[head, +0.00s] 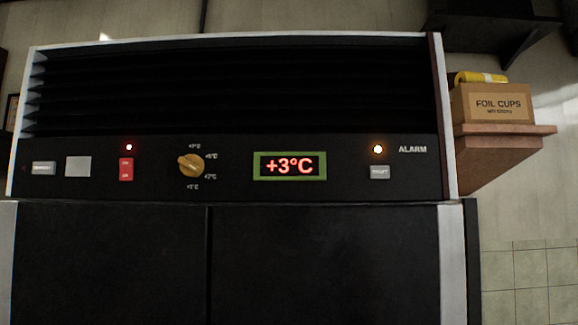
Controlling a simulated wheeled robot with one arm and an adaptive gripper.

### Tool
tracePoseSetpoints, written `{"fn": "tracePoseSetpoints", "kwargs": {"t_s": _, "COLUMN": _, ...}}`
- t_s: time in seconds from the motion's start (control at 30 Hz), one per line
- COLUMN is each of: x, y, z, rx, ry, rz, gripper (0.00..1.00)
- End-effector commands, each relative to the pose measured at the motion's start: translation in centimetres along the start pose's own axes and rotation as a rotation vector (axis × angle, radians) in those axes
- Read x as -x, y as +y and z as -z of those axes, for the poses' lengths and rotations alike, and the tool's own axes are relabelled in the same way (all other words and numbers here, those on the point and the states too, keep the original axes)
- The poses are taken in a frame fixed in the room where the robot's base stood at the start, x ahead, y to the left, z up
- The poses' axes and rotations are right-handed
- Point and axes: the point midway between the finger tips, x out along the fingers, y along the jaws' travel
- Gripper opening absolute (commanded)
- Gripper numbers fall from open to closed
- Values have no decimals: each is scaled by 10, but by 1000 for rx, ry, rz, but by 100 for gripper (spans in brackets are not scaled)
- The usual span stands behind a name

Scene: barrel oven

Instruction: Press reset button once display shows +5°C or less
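The display (289,166) in a green frame on the black control panel reads +3°C in red digits. My gripper is not in view.
A yellow knob (191,165) with temperature marks and a red switch (126,169) under a lit red lamp are on the panel. Two dark doors (110,265) lie below. A foil cups box (492,104) stands on a brown shelf (497,150) at right.

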Motion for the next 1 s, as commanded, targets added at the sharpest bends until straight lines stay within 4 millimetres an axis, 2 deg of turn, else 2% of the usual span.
{"fn": "tracePoseSetpoints", "kwargs": {"t_s": 0.03, "x": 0, "y": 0, "z": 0, "rx": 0, "ry": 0, "rz": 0, "gripper": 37}}
{"fn": "tracePoseSetpoints", "kwargs": {"t_s": 0.4, "x": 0, "y": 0, "z": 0, "rx": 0, "ry": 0, "rz": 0, "gripper": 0}}
{"fn": "tracePoseSetpoints", "kwargs": {"t_s": 1.0, "x": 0, "y": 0, "z": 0, "rx": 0, "ry": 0, "rz": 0, "gripper": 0}}
